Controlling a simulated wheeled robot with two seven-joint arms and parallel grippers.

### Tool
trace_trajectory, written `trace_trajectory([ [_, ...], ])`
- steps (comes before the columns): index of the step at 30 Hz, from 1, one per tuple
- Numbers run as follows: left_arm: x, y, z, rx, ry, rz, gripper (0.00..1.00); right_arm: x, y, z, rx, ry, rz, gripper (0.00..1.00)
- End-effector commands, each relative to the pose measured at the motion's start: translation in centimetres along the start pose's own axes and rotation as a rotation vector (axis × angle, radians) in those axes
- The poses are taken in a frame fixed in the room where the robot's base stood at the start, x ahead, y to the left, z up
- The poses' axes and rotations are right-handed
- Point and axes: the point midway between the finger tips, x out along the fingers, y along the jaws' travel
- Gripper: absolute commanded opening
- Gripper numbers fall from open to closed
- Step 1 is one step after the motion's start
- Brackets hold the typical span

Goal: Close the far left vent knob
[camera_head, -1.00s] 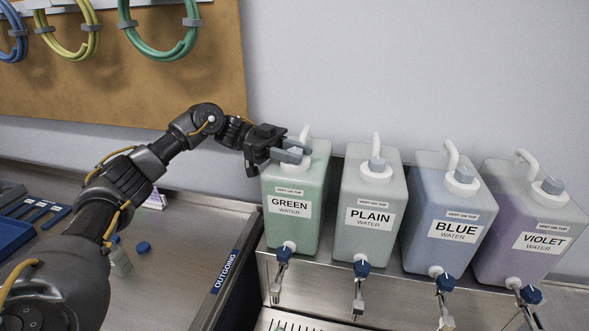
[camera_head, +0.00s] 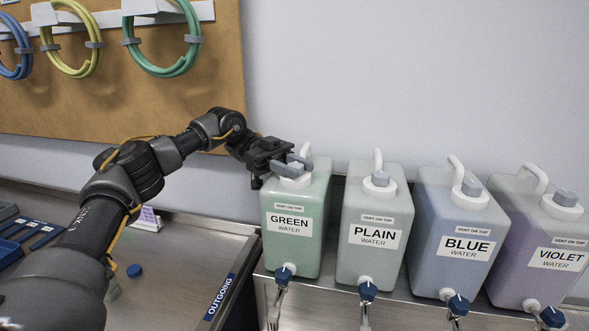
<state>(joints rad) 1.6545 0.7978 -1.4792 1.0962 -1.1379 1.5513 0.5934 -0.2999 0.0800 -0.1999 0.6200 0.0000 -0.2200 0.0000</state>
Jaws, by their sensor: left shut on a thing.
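The far left jug (camera_head: 293,240), labelled GREEN WATER, stands upright on a metal shelf. Its grey vent knob (camera_head: 291,168) sits on the white cap on top, beside the curved white handle. My left gripper (camera_head: 292,165) reaches in from the left at the top of this jug and is shut on the knob, its fingers on either side. The fingers partly hide the knob, so its exact angle is hard to tell. My right gripper is not in view.
The PLAIN (camera_head: 372,262), BLUE (camera_head: 450,266) and VIOLET (camera_head: 537,262) jugs stand in a row to the right, each with a grey top knob and a blue-handled tap. Coiled hoses hang on a board behind.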

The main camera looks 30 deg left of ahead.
Motion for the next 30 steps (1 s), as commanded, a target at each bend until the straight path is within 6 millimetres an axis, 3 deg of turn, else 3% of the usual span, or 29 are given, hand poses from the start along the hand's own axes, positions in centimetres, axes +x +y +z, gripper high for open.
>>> trace_trajectory([
  [6,0.1,0.0,0.1,-0.001,0.0,0.002,0.08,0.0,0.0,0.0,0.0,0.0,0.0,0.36],
  [7,0.1,0.0,0.1,-0.001,0.0,0.002,0.34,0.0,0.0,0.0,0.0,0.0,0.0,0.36],
  [12,0.1,0.0,0.1,-0.001,-0.001,0.001,0.53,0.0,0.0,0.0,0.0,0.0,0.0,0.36],
  [22,0.0,0.0,-0.3,0.0,-0.001,0.0,0.53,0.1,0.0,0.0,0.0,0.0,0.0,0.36],
  [30,0.6,0.4,-3.5,0.001,0.003,0.003,0.53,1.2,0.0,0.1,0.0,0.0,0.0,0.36],
])
